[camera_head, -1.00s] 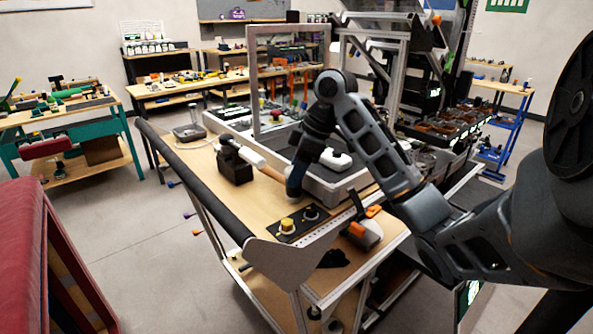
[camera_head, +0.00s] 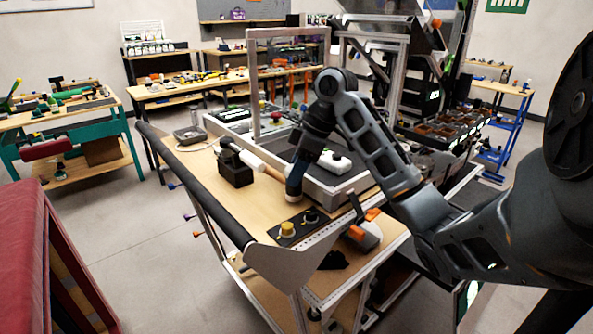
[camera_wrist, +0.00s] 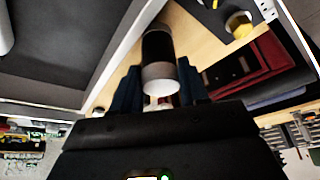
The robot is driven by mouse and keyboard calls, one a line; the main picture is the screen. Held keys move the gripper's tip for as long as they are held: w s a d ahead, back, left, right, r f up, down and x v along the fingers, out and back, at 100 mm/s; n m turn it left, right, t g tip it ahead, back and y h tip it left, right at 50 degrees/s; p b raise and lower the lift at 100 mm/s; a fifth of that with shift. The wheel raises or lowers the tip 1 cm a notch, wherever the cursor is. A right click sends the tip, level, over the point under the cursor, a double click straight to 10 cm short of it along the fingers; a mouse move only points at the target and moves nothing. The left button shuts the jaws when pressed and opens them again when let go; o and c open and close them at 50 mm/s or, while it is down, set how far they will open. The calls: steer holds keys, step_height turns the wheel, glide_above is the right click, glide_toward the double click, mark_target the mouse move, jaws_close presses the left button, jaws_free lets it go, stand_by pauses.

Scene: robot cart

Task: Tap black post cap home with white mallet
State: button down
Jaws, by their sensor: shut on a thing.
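The white mallet (camera_head: 248,160) leans at the dark block (camera_head: 236,172) on the wooden bench, its light wooden handle running down-right toward my gripper (camera_head: 293,194). In the wrist view my gripper (camera_wrist: 160,95) is shut around a cylinder (camera_wrist: 158,50) with a dark body, grey band and pale near end. It seems to be part of the mallet; which part I cannot tell. The black post cap (camera_head: 311,216) sits on a small dark plate (camera_head: 298,226), just right of and below my gripper, apart from it. How far the cap is seated cannot be seen.
A yellow cap (camera_head: 287,230) shares the plate and also shows in the wrist view (camera_wrist: 238,24). A grey tray (camera_head: 335,188) with a white item stands behind my gripper. An orange-and-grey tool (camera_head: 365,235) lies right of the plate. A black rail (camera_head: 195,185) edges the bench's left.

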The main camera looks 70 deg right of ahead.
step_height(320, 180, up, 6)
steer(key=p, duration=0.5)
steer(key=shift+r+p, duration=0.25)
steer(key=shift+p, duration=0.1)
steer(key=shift+r, duration=1.15)
